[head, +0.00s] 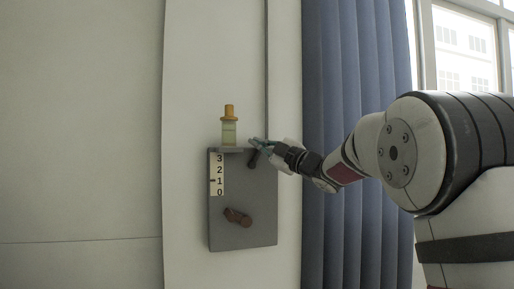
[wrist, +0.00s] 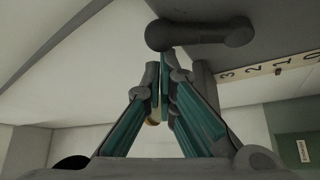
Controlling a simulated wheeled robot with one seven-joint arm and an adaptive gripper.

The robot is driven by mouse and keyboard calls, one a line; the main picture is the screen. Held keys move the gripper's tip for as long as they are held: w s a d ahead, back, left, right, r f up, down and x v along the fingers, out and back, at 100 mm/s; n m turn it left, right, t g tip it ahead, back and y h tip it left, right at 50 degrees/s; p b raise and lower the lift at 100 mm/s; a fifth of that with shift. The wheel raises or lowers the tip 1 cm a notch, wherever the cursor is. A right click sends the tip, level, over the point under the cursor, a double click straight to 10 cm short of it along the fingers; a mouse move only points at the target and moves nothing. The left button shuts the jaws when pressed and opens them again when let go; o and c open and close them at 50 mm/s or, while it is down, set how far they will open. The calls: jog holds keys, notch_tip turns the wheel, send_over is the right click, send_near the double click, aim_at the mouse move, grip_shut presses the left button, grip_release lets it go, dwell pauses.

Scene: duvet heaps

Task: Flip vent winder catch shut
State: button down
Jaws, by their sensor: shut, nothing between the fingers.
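The vent winder is a grey wall box (head: 243,190) with a white 3-to-0 scale (head: 217,174) on its left edge. A dark catch (head: 253,159) sits near its upper right corner. In the wrist view a dark grey lever, which looks like this catch (wrist: 205,33), has one rounded end just past my fingertips. A brown crank handle (head: 238,217) is lower on the box. My gripper (head: 259,144) is shut and empty at the box's upper right; it also shows in the wrist view (wrist: 163,70). I cannot tell whether the fingertips touch the lever.
A pale green bottle with an amber top (head: 229,126) stands on the box's top ledge, just left of my gripper. A blue curtain (head: 350,110) hangs to the right, behind my arm, with a window (head: 465,45) beyond. The wall left of the box is bare.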

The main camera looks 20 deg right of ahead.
jog(key=d+m+t+h+b, duration=0.1)
jog(key=m+b, duration=0.1)
jog(key=d+f+m+t+h+b, duration=0.1)
jog(key=m+b, duration=0.1)
jog(key=m, duration=0.1)
jog(key=d+f+m+t+h+b, duration=0.1)
jog(key=m+t+b, duration=0.1)
jog(key=m+b, duration=0.1)
jog(key=m+h+b, duration=0.2)
jog(key=m, duration=0.1)
jog(key=d+f+m+t+h+b, duration=0.1)
jog(key=m+h+b, duration=0.1)
jog(key=m, duration=0.1)
jog(key=d+f+m+t+h+b, duration=0.1)
jog(key=m+h+b, duration=0.1)
jog(key=b, duration=0.1)
jog(key=shift+f+m+h, duration=0.15)
jog(key=shift+m+h, duration=0.15)
jog(key=shift+m, duration=0.1)
jog(key=shift+f+b, duration=0.1)
jog(key=shift+b, duration=0.35)
jog(key=shift+f, duration=0.1)
